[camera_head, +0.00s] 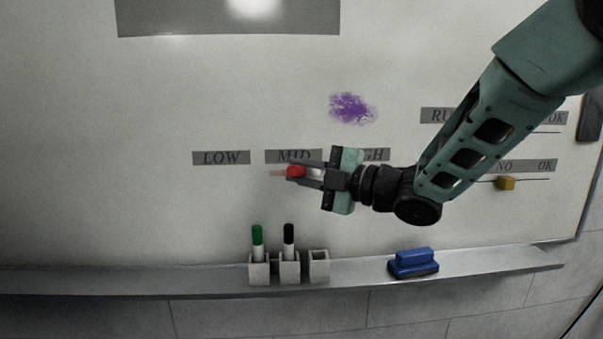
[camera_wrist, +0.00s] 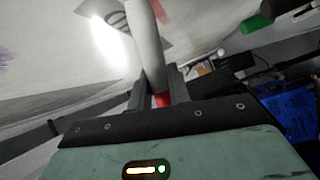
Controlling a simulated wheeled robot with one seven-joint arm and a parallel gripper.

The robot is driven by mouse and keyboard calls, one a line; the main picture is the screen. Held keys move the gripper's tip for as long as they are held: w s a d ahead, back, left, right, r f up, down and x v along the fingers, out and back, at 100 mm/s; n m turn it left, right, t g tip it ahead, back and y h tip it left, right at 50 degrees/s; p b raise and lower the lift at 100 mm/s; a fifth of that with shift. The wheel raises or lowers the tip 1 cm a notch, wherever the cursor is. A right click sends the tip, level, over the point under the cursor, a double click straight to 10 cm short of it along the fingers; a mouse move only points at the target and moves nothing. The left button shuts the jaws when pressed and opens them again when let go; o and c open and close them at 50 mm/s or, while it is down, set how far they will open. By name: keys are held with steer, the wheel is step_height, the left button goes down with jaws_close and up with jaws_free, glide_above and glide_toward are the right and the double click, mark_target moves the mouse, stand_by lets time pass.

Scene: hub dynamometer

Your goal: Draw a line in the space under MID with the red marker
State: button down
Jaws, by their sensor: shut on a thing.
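My gripper (camera_head: 303,172) is shut on the red marker (camera_head: 295,171), in front of the whiteboard just below the MID label (camera_head: 288,156). In the wrist view the marker's white body (camera_wrist: 147,50) extends up from between the fingers, with a red part (camera_wrist: 162,99) at the jaws. A faint red streak (camera_head: 277,173) shows on the board left of the marker, under MID; a reddish patch (camera_wrist: 160,10) shows beyond the marker in the wrist view. Whether the tip touches the board is hard to tell.
The LOW label (camera_head: 221,158) is left; a label ending in GH (camera_head: 376,154) is partly hidden by my gripper. A purple scribble (camera_head: 352,108) is above. The tray (camera_head: 200,280) bears green (camera_head: 257,240) and black (camera_head: 289,238) markers in holders, an empty holder (camera_head: 319,268) and a blue eraser (camera_head: 413,262).

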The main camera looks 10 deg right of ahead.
steer(key=shift+f+b, duration=0.1)
steer(key=shift+b, duration=0.2)
steer(key=shift+a+b, duration=0.35)
steer(key=shift+a, duration=0.4)
steer(key=shift+a+b, duration=0.35)
steer(key=shift+w+a, duration=0.1)
steer(key=shift+a, duration=0.15)
steer(key=shift+a, duration=0.1)
steer(key=shift+a+b, duration=0.5)
steer(key=shift+a, duration=0.1)
